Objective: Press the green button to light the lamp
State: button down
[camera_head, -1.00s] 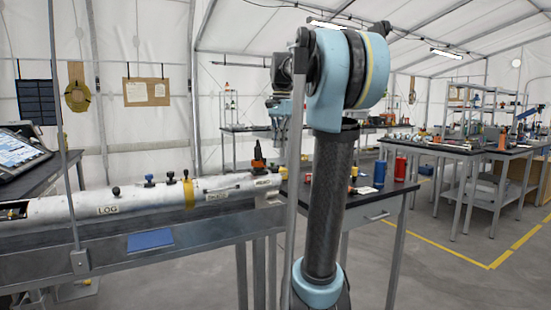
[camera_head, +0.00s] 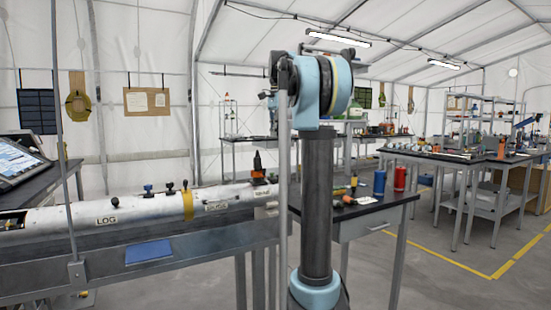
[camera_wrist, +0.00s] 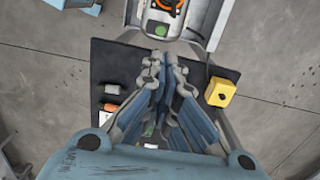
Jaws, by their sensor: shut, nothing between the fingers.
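A green round button (camera_wrist: 160,30) shows in the wrist view, on the pale end of the long white tube, just beyond my fingertips. It is too small or hidden to make out in the head view. My gripper (camera_wrist: 160,60) is shut and empty, its tips pointing toward the tube end and apart from the button in the picture; the height gap cannot be told. I cannot make out a lamp for certain.
An orange and black part (camera_wrist: 169,8) sits beside the button; it also stands on the white tube (camera_head: 150,207) in the head view. A dark table (camera_wrist: 105,72) below bears a yellow box (camera_wrist: 220,92) and small items. Blue (camera_head: 379,183) and red (camera_head: 399,179) cans stand right.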

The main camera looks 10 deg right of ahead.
notch_tip(320, 180, down, 14)
jog(key=shift+s+a+r, duration=0.15)
jog(key=shift+s+a, duration=0.15)
jog(key=shift+s, duration=0.05)
dwell(0.5)
jog(key=shift+s+f, duration=0.25)
jog(key=shift+f, duration=0.65)
jog(key=shift+w+f, duration=0.1)
notch_tip(320, 180, up, 14)
jog(key=shift+w+d+r, duration=0.2)
jog(key=shift+w+d, duration=0.1)
jog(key=shift+w, duration=0.1)
